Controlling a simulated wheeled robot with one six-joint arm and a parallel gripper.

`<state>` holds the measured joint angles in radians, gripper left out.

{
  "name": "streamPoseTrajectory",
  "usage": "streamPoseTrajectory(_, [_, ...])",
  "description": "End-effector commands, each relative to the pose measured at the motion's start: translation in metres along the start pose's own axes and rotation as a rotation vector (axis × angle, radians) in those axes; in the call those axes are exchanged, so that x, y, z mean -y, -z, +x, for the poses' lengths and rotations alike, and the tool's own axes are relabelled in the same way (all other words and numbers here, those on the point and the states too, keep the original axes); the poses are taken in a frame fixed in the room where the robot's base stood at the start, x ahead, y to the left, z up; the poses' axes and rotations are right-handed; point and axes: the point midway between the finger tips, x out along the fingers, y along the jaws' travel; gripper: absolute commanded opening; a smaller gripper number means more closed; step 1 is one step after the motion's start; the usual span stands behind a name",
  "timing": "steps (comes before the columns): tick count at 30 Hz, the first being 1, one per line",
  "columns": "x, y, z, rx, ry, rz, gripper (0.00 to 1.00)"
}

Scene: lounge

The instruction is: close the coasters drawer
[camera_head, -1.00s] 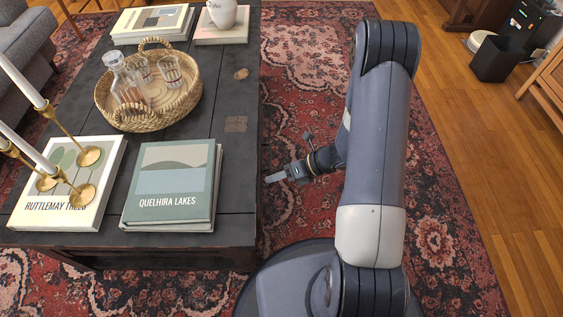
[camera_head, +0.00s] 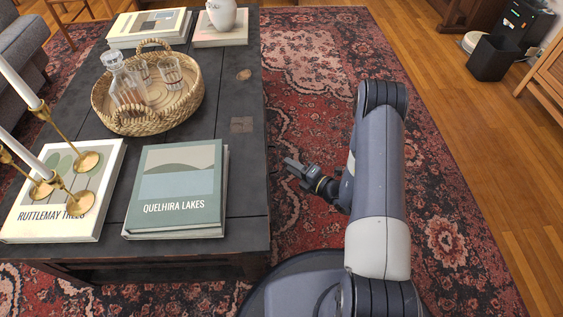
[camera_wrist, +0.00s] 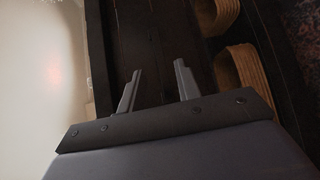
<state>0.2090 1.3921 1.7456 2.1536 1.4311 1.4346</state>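The dark wooden coffee table (camera_head: 232,185) stands left of my arm. Its right side, facing my gripper, is mostly hidden from above, so the coasters drawer cannot be made out in the head view. In the wrist view, dark wood (camera_wrist: 145,35) lies beyond my fingers; I cannot tell which part is the drawer or how far it is out. My gripper (camera_head: 289,165) is beside the table's right edge, with a small gap showing rug. The wrist view shows its two fingers (camera_wrist: 158,72) apart, with nothing between them.
On the tabletop are a woven tray (camera_head: 182,113) with a decanter and glasses, books (camera_head: 176,188) and brass candlesticks (camera_head: 88,160). In the wrist view, woven baskets (camera_wrist: 243,75) show at right and a pale surface (camera_wrist: 40,90) at left. Rug (camera_head: 430,200) is clear right of my arm.

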Motion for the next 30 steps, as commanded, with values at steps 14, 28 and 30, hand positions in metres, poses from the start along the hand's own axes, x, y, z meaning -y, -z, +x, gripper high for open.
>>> streamPoseTrajectory(14, [0.000, 0.000, 0.052, -0.001, 0.000, -0.001, 0.32])
streamPoseTrajectory(28, [0.000, 0.000, 0.052, -0.001, 0.001, 0.000, 0.13])
streamPoseTrajectory(30, [0.000, 0.000, 0.052, -0.001, 0.001, 0.000, 0.07])
